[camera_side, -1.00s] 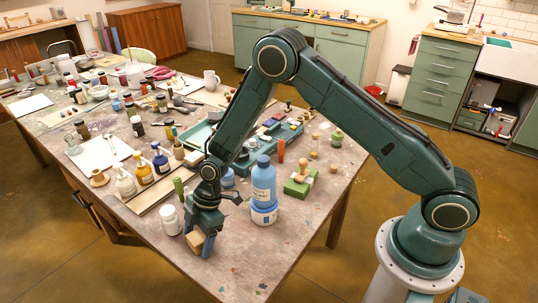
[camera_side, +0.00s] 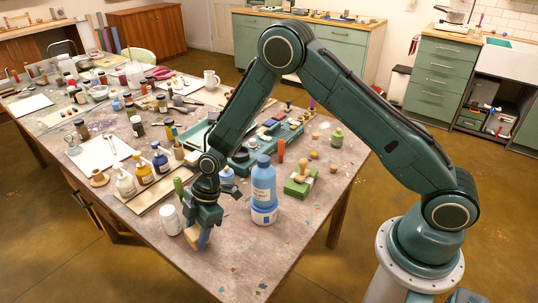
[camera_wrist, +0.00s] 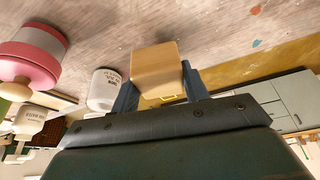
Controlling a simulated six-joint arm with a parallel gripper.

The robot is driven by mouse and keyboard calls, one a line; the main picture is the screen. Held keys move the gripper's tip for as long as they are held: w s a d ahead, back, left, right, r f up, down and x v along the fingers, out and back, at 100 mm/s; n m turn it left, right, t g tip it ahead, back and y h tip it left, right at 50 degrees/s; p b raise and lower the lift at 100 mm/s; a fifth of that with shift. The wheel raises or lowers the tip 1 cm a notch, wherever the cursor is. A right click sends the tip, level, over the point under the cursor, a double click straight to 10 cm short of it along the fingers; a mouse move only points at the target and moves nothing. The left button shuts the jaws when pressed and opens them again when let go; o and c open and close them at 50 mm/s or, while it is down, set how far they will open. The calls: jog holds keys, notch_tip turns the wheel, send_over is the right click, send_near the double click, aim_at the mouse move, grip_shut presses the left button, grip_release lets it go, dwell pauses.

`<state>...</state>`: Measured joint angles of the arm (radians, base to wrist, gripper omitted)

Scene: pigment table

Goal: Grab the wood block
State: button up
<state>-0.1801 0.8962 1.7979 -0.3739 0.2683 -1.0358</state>
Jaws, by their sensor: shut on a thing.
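The wood block (camera_side: 192,238) is a small pale tan piece low at the near edge of the table in the side view, partly hidden by my gripper (camera_side: 202,238). In the wrist view the wood block (camera_wrist: 158,68) sits between the two blue fingers of my gripper (camera_wrist: 157,84). My gripper is shut on it, with a finger against each side. I cannot tell whether the block touches the tabletop.
A white jar (camera_side: 169,220) stands close to the left of my gripper. A green block with a wooden knob (camera_side: 299,186) lies farther right. The near right tabletop (camera_side: 255,262) is clear.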

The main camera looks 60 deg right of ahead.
aim_at(197, 230)
notch_tip(197, 230, up, 18)
dwell(0.5)
dwell(0.5)
